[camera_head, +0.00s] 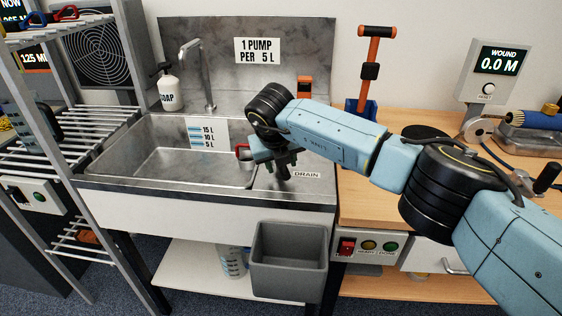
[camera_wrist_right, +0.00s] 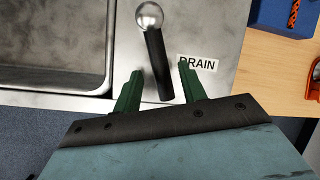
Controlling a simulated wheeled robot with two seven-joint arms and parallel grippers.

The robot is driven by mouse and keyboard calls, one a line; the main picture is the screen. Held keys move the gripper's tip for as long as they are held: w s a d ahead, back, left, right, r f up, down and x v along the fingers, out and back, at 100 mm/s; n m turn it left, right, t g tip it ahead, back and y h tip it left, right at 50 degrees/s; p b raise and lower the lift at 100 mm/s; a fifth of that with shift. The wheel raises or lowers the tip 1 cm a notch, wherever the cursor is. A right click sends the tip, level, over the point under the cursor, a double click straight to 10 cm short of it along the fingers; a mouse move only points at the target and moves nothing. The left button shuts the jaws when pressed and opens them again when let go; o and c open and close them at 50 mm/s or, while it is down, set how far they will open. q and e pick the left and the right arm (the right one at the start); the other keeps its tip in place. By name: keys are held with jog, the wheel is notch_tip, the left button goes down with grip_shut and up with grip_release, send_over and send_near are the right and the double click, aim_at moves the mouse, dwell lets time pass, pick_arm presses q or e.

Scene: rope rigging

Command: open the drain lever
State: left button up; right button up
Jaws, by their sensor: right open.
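The drain lever (camera_wrist_right: 158,62) has a black handle and a silver ball end. In the right wrist view it stands on the steel counter, beside the DRAIN label (camera_wrist_right: 197,62). My right gripper (camera_wrist_right: 160,82) is open, with its two green fingers on either side of the lever's black handle. I cannot tell whether they touch it. In the head view my right gripper (camera_head: 284,163) hangs over the counter right of the sink basin and largely hides the lever. The DRAIN label (camera_head: 306,175) shows just to its right. My left gripper is not in view.
The sink basin (camera_head: 150,165) lies left of the gripper, with a tap (camera_head: 197,75) and soap bottle (camera_head: 170,88) behind it. A grey bin (camera_head: 288,262) hangs below the counter front. A wooden bench (camera_head: 372,208) adjoins on the right. A wire rack stands left.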

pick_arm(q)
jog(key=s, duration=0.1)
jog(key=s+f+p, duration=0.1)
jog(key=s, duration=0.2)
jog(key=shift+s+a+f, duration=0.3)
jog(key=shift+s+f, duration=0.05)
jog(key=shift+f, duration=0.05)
pick_arm(e)
jog(key=d+v, duration=0.1)
jog(key=v, duration=1.2)
jog(key=shift+a, duration=0.5)
